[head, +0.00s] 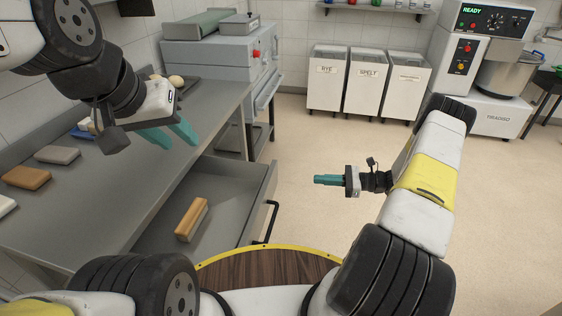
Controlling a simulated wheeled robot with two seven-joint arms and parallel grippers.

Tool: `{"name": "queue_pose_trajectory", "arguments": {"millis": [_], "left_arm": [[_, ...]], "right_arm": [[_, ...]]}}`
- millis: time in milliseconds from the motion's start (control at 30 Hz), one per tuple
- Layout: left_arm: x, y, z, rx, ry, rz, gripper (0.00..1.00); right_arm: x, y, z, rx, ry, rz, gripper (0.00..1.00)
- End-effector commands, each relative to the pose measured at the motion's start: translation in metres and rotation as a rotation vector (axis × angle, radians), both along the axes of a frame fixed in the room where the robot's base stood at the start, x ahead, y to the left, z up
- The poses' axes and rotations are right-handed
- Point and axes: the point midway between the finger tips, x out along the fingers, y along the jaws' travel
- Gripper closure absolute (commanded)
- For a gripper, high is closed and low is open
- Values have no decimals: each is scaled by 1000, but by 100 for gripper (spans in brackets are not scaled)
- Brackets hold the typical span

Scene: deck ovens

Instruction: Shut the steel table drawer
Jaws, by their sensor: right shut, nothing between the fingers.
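The steel table drawer (228,178) is pulled open from under the steel table (122,187). Its front panel faces right and bears a dark bar handle (273,222). A tan, brown-edged block (192,219) lies inside the drawer. My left gripper (182,146) is above the tabletop's right edge, with its two teal fingers apart and nothing between them. My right gripper (316,179) is shut and empty, pointing left. It is in free space to the right of the drawer front, apart from the handle.
Several blocks, including a brown one (27,178) and a grey one (57,155), lie on the tabletop. A grey machine (210,55) stands behind the table. White bins labelled rye (327,80) and spelt (369,85) line the back wall. The floor (320,135) right of the drawer is clear.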

Motion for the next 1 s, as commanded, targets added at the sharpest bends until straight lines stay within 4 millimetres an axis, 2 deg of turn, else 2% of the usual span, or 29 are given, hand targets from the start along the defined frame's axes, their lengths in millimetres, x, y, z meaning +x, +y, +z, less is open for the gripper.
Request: {"name": "queue_pose_trajectory", "arguments": {"millis": [33, 100, 233, 333, 800, 1000], "left_arm": [[0, 0, 0, 0, 0, 0, 64], [0, 0, 0, 0, 0, 0, 64], [0, 0, 0, 0, 0, 0, 64], [0, 0, 0, 0, 0, 0, 64], [0, 0, 0, 0, 0, 0, 64], [0, 0, 0, 0, 0, 0, 64]], "right_arm": [[-1, -3, -12, 32, 17, -27, 100], [-1, -6, -22, 59, 30, -53, 100], [0, -4, -28, 82, 41, -72, 100], [4, 6, -28, 82, 41, -71, 100], [31, 96, -28, 79, 41, -67, 100], [40, 119, -28, 79, 41, -69, 100]]}}
